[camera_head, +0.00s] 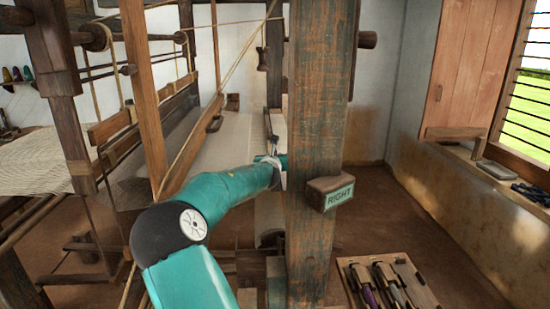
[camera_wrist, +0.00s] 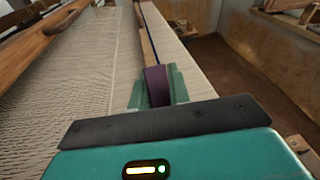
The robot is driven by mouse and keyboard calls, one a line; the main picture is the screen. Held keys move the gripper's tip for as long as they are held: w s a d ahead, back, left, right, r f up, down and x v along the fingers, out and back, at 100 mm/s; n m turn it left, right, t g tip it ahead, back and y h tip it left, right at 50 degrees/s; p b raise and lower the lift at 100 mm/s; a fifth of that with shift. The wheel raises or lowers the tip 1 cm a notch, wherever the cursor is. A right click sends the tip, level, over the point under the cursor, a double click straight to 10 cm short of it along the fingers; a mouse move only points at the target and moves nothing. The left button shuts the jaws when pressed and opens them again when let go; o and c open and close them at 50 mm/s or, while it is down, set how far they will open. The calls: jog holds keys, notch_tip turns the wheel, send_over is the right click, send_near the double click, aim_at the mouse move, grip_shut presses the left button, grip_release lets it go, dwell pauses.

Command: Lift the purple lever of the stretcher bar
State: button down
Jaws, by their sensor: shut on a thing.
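In the wrist view, the purple lever (camera_wrist: 157,86) sits between the two teal fingers of my gripper (camera_wrist: 154,92), which is shut on it. The lever lies in line with the wooden stretcher bar (camera_wrist: 147,46), which runs away from me over the pale cloth (camera_wrist: 85,85). I cannot tell how far the lever is tilted from the bar. In the head view, my gripper (camera_head: 276,162) is at the left edge of a thick wooden post, partly hidden by it. The lever does not show there.
Slanting loom beams and ropes stand left of my arm. A tool box (camera_head: 390,285) lies on the floor at right. A windowsill with tools (camera_head: 500,170) is at far right; floor between is clear.

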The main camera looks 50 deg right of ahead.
jog(key=shift+d+f, duration=0.1)
jog(key=shift+f, duration=0.1)
jog(key=c, duration=1.3)
grip_release()
jog(key=shift+r, duration=0.1)
jog(key=shift+a, duration=0.35)
jog(key=v, duration=1.1)
jog(key=shift+s+r, duration=0.25)
jog(key=shift+r, duration=0.05)
